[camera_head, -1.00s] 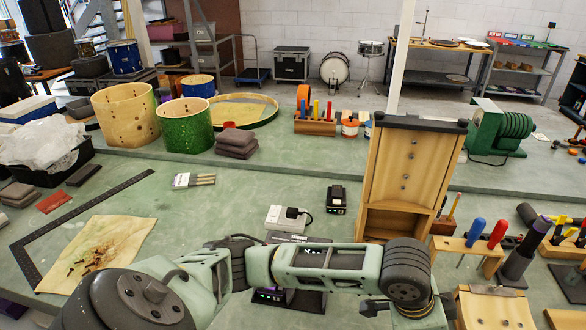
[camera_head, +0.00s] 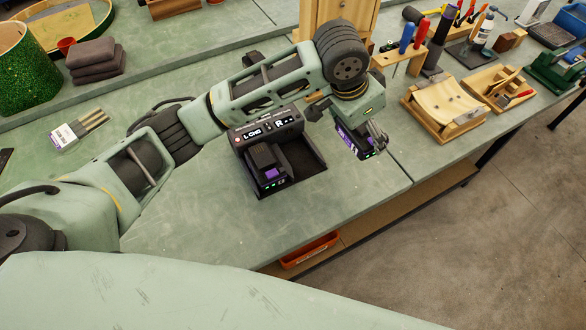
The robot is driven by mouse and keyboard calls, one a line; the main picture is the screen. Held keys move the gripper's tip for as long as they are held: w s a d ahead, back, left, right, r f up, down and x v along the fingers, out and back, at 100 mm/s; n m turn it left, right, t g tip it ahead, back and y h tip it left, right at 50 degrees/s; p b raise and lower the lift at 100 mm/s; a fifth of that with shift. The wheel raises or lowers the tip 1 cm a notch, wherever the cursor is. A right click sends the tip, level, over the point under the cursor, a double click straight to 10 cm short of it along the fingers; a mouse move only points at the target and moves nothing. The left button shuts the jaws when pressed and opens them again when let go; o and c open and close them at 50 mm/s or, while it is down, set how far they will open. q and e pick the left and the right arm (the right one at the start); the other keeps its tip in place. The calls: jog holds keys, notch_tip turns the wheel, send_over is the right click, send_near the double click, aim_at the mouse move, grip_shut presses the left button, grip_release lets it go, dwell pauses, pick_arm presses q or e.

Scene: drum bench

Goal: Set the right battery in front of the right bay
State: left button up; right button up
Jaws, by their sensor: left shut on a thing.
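The charger (camera_head: 268,130) is a black block marked "L CHG" and "R", standing on a dark plate on the green bench. A black and purple battery (camera_head: 265,160) with green lights sits at its left bay. The right bay, under the "R" mark, shows no battery. My left gripper (camera_head: 362,128) is shut on another black and purple battery (camera_head: 356,146), which I take to be the right battery. It is tilted, to the right of the charger and near the bench's front edge. The gripper partly hides it, and whether it touches the bench is unclear. My right gripper is out of view.
A wooden cabinet (camera_head: 333,14) stands behind my left arm. A wooden cradle (camera_head: 444,108) and a tool rack (camera_head: 405,58) stand to the right. Bare bench lies in front of the charger's plate. An orange bin (camera_head: 309,250) is below the front edge.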

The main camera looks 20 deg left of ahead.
pick_arm(q)
jog(key=s+a+f+p, duration=0.1)
jog(key=a+f, duration=0.1)
jog(key=a, duration=0.1)
jog(key=s+a+f, duration=0.2)
jog(key=a, duration=0.1)
jog(key=s+a+f+p, duration=0.1)
jog(key=a+f, duration=0.1)
jog(key=a, duration=0.1)
jog(key=shift+s+a+f+p, duration=0.2)
jog(key=shift+s+a+p, duration=0.1)
jog(key=shift+s, duration=0.05)
jog(key=shift+s+a+f, duration=0.1)
jog(key=shift+a+f, duration=0.05)
jog(key=shift+f, duration=0.35)
notch_tip(320, 180, down, 3)
jog(key=shift+f+p, duration=0.2)
jog(key=shift+p, duration=0.2)
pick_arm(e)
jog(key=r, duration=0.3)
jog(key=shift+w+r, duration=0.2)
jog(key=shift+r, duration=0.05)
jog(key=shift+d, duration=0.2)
pick_arm(q)
jog(key=o, duration=1.1)
jog(key=shift+f, duration=0.2)
jog(key=o, duration=0.3)
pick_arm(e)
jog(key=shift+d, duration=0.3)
